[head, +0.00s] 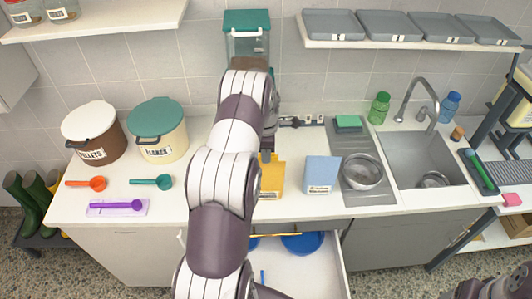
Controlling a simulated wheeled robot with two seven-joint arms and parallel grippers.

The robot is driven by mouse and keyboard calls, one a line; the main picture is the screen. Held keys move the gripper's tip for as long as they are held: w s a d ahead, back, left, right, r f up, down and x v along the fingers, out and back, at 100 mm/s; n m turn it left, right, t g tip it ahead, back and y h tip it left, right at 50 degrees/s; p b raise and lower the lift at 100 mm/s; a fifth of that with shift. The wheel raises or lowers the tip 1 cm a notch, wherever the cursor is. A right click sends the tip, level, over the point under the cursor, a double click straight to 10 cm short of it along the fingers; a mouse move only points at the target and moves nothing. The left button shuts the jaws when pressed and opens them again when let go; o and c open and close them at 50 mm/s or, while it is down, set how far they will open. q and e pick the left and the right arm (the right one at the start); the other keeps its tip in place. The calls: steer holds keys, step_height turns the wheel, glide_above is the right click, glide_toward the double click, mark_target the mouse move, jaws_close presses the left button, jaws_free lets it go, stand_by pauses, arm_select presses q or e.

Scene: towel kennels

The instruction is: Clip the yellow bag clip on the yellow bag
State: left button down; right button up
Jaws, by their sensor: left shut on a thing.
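The yellow bag (271,179) stands on the counter, partly hidden behind my left arm. My left gripper (267,152) is at the top of the bag, mostly hidden by its own arm links. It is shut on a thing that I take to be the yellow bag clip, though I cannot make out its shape. Whether the clip sits around the bag's top edge or just above it cannot be told. My right gripper is not in view; only part of my right arm shows at the lower right corner.
Two bins (157,128) and scoops are on the left. An open drawer (318,270) below holds blue bowls (302,243) and a thin yellow-orange item (277,235).

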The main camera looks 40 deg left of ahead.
arm_select(q)
steer(key=shift+f+b, duration=1.05)
steer(key=shift+b, duration=0.05)
stand_by(1.7)
steer(key=c, duration=0.5)
jaws_free()
steer(key=shift+r+p, duration=1.6)
steer(key=shift+r, duration=0.9)
